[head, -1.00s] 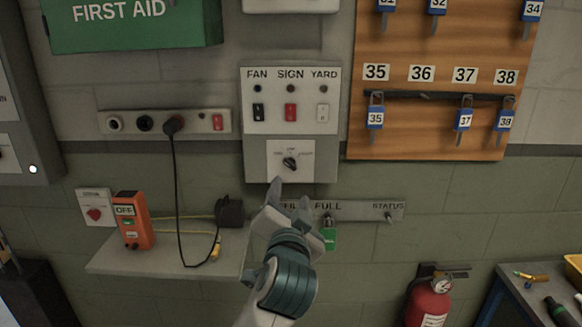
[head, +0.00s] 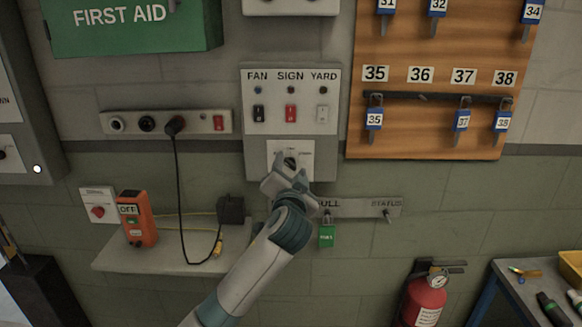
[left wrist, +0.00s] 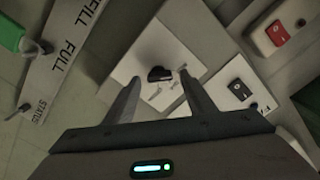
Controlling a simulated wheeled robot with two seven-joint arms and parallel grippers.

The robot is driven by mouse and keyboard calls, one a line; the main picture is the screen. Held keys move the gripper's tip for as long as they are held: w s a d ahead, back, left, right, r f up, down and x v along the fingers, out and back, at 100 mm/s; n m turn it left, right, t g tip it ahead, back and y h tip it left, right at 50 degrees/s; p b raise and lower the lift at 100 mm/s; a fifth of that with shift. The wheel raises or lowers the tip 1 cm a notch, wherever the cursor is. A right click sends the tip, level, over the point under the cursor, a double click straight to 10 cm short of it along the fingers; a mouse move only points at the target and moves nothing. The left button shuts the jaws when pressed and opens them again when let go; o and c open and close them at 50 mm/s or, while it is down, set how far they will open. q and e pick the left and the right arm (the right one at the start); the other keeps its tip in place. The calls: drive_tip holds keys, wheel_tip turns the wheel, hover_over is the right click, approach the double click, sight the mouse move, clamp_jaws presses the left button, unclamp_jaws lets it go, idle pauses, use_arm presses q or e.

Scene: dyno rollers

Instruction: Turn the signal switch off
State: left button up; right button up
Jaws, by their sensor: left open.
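A small black rotary knob sits on a white plate (head: 307,158) low on the grey panel, under the FAN, SIGN and YARD switches. My left gripper (head: 286,174) is in front of this plate and partly hides the knob. In the left wrist view, the black knob (left wrist: 160,73) shows between the two open fingers (left wrist: 160,80) of my left gripper, with nothing held. I cannot tell how far the fingertips are from the plate. The plate's small lettering is too blurred to read. The red rocker (head: 291,113) is under SIGN. My right gripper is not in view.
At left are a shelf (head: 160,262), an orange OFF box (head: 137,219) and a hanging black cord (head: 180,210). A key board (head: 420,135) is at right.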

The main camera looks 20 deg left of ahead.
use_arm(q)
drive_tip(key=shift+c, duration=0.6)
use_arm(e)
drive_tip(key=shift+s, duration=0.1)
use_arm(q)
drive_tip(key=c, duration=0.9)
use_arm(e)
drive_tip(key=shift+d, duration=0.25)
